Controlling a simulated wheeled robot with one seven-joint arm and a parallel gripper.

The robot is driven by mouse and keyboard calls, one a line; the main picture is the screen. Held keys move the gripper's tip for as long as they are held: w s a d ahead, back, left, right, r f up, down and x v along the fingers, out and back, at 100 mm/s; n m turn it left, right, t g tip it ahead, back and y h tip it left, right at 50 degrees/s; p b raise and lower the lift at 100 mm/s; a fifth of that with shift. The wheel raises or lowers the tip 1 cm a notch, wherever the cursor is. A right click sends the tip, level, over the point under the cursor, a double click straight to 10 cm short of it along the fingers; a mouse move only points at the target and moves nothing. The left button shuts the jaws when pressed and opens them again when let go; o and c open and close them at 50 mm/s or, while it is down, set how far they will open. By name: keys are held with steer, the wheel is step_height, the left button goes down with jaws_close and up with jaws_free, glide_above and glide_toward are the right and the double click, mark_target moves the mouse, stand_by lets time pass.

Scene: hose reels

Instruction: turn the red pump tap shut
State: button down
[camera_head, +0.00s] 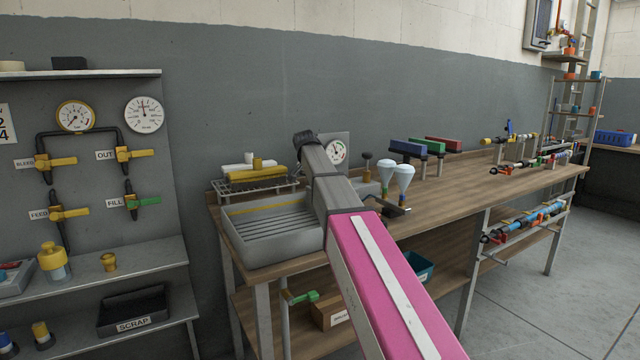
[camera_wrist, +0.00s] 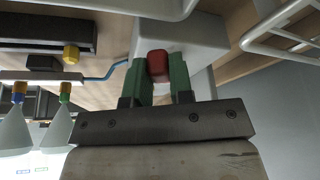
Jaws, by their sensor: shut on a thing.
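The red tap (camera_wrist: 157,65) shows in the wrist view as a small red block in front of a pale grey housing (camera_wrist: 200,35). My gripper (camera_wrist: 158,72) has green fingers, one on each side of the red tap, and is shut on it. In the head view my own arm covers this spot, so neither the tap nor my fingers can be made out there. A round gauge (camera_head: 336,151) on a grey plate stands just behind my arm. How far the tap is turned cannot be told.
A grey ribbed tray (camera_head: 262,242) and a wire rack (camera_head: 255,187) are left of my arm on the wooden bench (camera_head: 470,190). Two pale funnels (camera_head: 403,178) stand close on the right. A valve panel (camera_head: 100,100) is at far left. Bench space further right is partly clear.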

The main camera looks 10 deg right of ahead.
steer(key=shift+w+a+m+g+h, duration=0.2)
steer(key=shift+w+a+m+g, duration=0.2)
steer(key=shift+m, duration=0.6)
steer(key=shift+w+a+m+g+h, duration=0.25)
steer(key=shift+w+m, duration=0.2)
steer(key=shift+m, duration=0.55)
steer(key=c, duration=1)
jaws_free()
steer(key=v, duration=1)
steer(key=shift+a+r, duration=0.2)
steer(key=shift+r, duration=0.2)
